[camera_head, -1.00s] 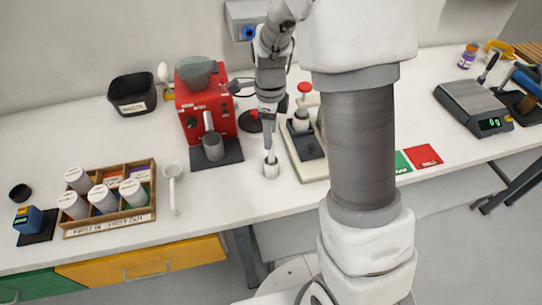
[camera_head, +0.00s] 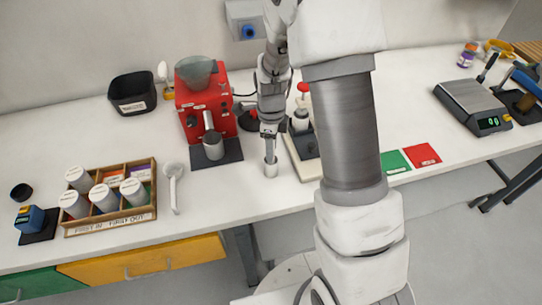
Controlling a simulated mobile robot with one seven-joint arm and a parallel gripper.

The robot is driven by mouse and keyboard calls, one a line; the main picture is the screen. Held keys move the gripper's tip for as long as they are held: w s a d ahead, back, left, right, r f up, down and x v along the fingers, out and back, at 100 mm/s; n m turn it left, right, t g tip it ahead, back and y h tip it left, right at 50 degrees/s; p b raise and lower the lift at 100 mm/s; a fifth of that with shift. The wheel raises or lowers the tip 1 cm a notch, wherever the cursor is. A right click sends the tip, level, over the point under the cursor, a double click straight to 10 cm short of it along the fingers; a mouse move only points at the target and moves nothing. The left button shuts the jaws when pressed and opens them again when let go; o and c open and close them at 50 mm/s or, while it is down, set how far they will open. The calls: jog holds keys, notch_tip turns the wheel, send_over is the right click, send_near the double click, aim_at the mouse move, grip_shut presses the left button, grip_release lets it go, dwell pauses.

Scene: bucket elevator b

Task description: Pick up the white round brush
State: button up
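What looks like the white round brush (camera_head: 271,170) stands upright on the white bench, left of a beige tray. Its white round lower end rests on the bench or just above it; I cannot tell which. A thin greyish handle seems to rise from it. My gripper (camera_head: 269,133) points straight down over it, with its fingers at the top of the handle. The fingers are small and dark here, so I cannot tell whether they are closed on the handle or only beside it.
The beige tray (camera_head: 306,170) with a tamper-like tool stands close on the right. A red grinder (camera_head: 207,105) with a grey cup stands to the left. A white scoop (camera_head: 173,185) and a wooden canister box (camera_head: 110,224) lie farther left. Bench in front is clear.

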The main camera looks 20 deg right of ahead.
grip_shut()
